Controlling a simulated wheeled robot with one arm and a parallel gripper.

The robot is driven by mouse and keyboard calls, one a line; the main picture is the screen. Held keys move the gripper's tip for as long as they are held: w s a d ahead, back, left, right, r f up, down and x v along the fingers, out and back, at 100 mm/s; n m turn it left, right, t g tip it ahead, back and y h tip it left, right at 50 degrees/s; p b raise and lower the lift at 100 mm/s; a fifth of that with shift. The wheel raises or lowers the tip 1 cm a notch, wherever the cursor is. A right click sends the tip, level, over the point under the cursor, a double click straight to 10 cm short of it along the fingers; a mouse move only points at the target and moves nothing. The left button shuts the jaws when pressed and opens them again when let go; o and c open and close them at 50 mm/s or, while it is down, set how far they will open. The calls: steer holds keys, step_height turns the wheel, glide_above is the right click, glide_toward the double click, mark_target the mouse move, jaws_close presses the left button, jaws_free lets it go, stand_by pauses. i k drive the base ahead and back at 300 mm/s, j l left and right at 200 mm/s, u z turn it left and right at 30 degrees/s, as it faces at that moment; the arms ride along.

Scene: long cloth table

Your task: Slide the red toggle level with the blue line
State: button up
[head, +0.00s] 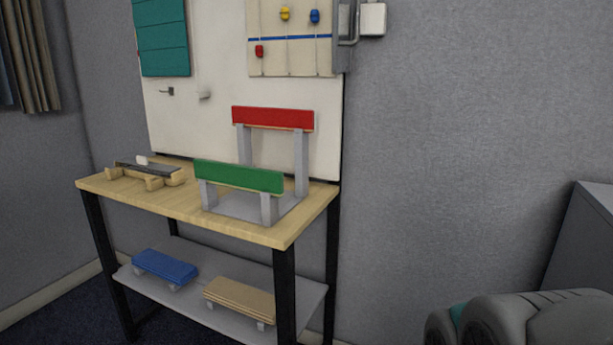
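The red toggle (259,51) sits in the left slot of a beige panel (270,68) at the top of the picture. It is a little below the blue line (290,38), which runs across the panel. A yellow toggle (285,14) and a blue toggle (314,17) sit in the other slots, both above the line. My gripper is not in view; only rounded grey parts of what looks like my arm show at the bottom right, well away from the panel.
A wooden table (235,233) stands below the panel. On it are a red-topped stand (273,118), a green-topped stand (238,176) and a wooden holder (150,180). A metal handle (346,30) is right of the panel. A grey cabinet (590,240) stands far right.

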mark_target(259, 49)
steer(key=k+u, duration=0.15)
steer(key=k, duration=0.7)
steer(key=i+j, duration=0.85)
steer(key=j, duration=0.2)
